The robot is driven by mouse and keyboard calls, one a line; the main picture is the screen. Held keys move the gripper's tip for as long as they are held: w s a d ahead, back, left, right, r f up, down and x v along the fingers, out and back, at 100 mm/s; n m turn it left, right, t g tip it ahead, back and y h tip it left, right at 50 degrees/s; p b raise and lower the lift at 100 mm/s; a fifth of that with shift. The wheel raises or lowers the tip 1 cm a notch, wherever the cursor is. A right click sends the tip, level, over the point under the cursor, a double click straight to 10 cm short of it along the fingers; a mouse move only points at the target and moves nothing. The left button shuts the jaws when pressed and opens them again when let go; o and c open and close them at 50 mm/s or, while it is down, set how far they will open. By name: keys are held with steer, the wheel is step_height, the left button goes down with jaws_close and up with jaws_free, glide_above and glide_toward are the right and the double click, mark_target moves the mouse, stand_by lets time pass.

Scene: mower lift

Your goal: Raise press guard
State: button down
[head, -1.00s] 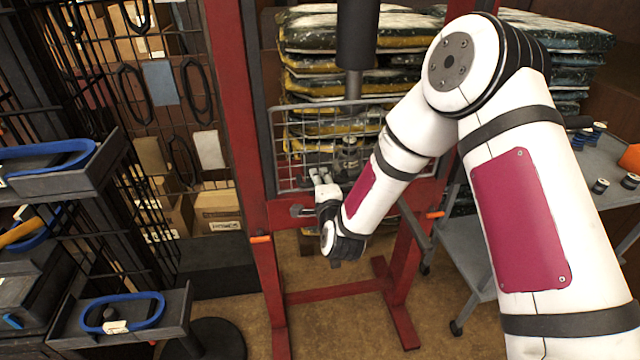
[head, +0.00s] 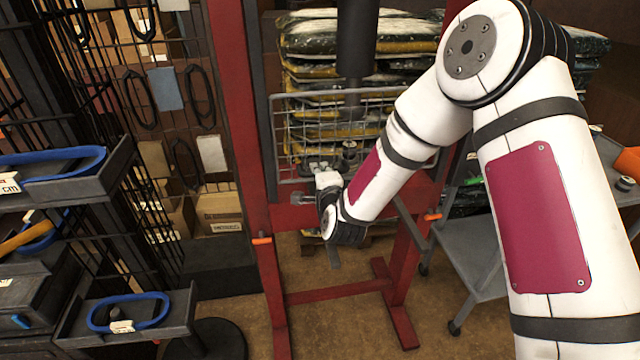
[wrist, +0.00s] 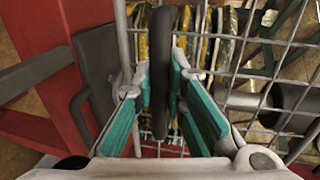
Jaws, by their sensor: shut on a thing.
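The press guard (head: 310,95) is a grey wire-mesh panel across the front of the red press frame (head: 232,110). It hangs in front of the dark press ram (head: 357,45). In the wrist view its mesh (wrist: 236,72) runs up the right side. My gripper (head: 320,170) is at the guard's lower part, left of its middle. In the wrist view my gripper (wrist: 170,85) has its teal-padded fingers on both sides of a dark upright handle (wrist: 174,75) and is shut on it. My arm hides the guard's lower right part.
Stacked bags (head: 310,35) stand behind the press. A grey cart (head: 470,250) is at the right. A rack with trays holding blue loops (head: 130,313) stands at the left, near the press's left post. Orange-tipped pegs (head: 262,241) stick out from the press legs.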

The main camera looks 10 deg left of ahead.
step_height(320, 180, up, 18)
steer(key=p, duration=0.5)
steer(key=shift+r, duration=0.2)
steer(key=c, duration=1.6)
jaws_free()
steer(key=shift+f, duration=0.1)
steer(key=shift+s, duration=0.1)
steer(key=v, duration=1.1)
steer(key=shift+s+d, duration=0.15)
steer(key=shift+s, duration=0.15)
